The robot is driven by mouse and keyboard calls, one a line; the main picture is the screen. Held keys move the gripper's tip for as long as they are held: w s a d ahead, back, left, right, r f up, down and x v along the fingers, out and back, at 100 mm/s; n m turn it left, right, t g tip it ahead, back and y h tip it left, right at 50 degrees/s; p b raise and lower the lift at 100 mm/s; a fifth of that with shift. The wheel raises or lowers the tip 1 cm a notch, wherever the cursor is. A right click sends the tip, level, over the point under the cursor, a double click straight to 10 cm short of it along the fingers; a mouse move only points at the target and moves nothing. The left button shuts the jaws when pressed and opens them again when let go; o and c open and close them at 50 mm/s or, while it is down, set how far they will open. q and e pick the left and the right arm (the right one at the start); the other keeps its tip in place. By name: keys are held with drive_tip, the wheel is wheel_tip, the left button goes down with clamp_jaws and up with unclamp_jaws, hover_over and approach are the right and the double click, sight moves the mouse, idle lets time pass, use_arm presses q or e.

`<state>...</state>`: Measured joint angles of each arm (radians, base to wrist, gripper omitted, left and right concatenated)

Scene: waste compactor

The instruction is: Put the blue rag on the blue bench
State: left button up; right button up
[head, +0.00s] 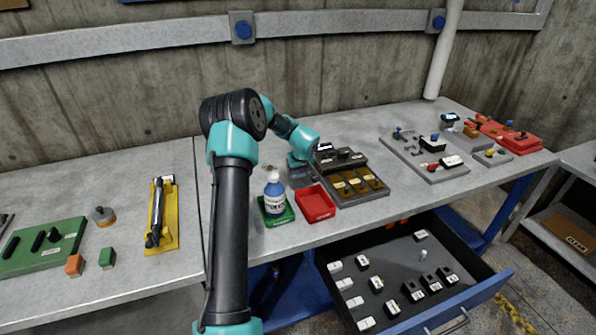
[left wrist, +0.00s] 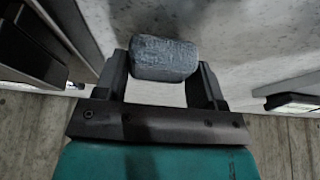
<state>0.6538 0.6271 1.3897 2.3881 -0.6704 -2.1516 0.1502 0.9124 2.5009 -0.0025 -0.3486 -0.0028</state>
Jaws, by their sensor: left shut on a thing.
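My left gripper (left wrist: 163,72) is shut on a grey-blue, rolled-up rag (left wrist: 164,59) in the left wrist view. The rag sits between the two fingers, over a pale grey surface. In the head view my left arm reaches over the bench, and the gripper (head: 299,172) is low behind the red tray. The rag cannot be made out there. The bench has a grey top (head: 365,226) and blue legs (head: 487,232). My right gripper is in neither view.
A dark tool organizer (head: 358,185) lies right of the gripper. Below, a drawer (head: 405,258) with labelled blocks is open. Bare bench top lies at front right.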

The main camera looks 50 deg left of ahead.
use_arm(q)
drive_tip(key=shift+f, duration=0.3)
drive_tip(key=shift+f, duration=0.1)
drive_tip(key=o, duration=0.9)
drive_tip(key=v, duration=1.2)
